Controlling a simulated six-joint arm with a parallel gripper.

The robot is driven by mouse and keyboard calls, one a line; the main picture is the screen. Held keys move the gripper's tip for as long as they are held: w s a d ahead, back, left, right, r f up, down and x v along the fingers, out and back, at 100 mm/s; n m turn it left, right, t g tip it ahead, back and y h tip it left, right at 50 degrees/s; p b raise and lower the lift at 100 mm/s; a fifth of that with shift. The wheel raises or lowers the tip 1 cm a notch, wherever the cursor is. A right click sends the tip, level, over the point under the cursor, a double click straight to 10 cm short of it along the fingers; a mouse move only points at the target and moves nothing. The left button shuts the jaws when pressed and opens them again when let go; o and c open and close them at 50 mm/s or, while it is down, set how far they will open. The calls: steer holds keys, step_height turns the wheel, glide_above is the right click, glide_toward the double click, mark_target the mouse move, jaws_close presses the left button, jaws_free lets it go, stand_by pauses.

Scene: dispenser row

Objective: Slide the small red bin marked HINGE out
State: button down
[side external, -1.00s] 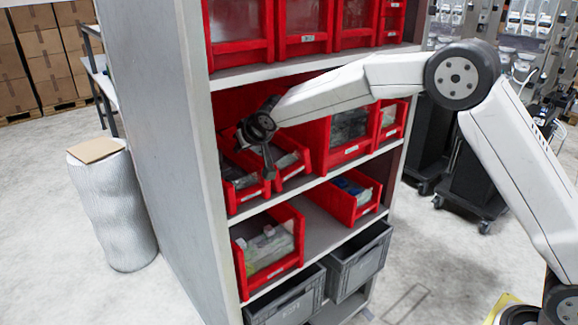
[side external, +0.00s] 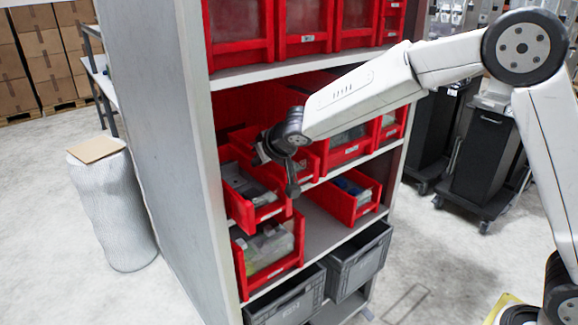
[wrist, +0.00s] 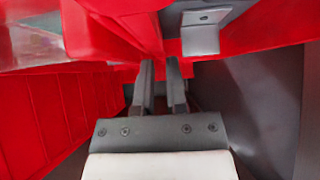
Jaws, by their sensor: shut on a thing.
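A small red bin (side external: 268,211) with grey and clear packets inside sticks out past the front edge of the middle shelf, at its left end. Its label is too small to read. My gripper (side external: 292,188) is at the bin's front right corner, shut on its red wall. In the wrist view, the two dark fingers of my gripper (wrist: 159,68) reach up to a red wall (wrist: 130,25). The exact contact between the fingers is hard to make out.
More red bins (side external: 350,151) stand to the right on the same shelf. A lower red bin (side external: 272,272) sits below the pulled one. Grey crates (side external: 362,262) are at the bottom right. The shelf's grey side panel (side external: 165,150) stands left. The floor in front is open.

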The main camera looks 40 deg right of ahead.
steer(key=shift+s+f, duration=0.4)
steer(key=shift+s, duration=0.2)
steer(key=shift+s+f, duration=0.35)
steer(key=shift+s, duration=0.2)
steer(key=c, duration=0.6)
jaws_free()
steer(key=shift+r, duration=0.1)
steer(key=shift+w+r, duration=0.1)
steer(key=shift+r, duration=0.1)
steer(key=shift+s+r, duration=0.25)
steer(key=shift+r, duration=0.05)
steer(key=shift+v, duration=3.45)
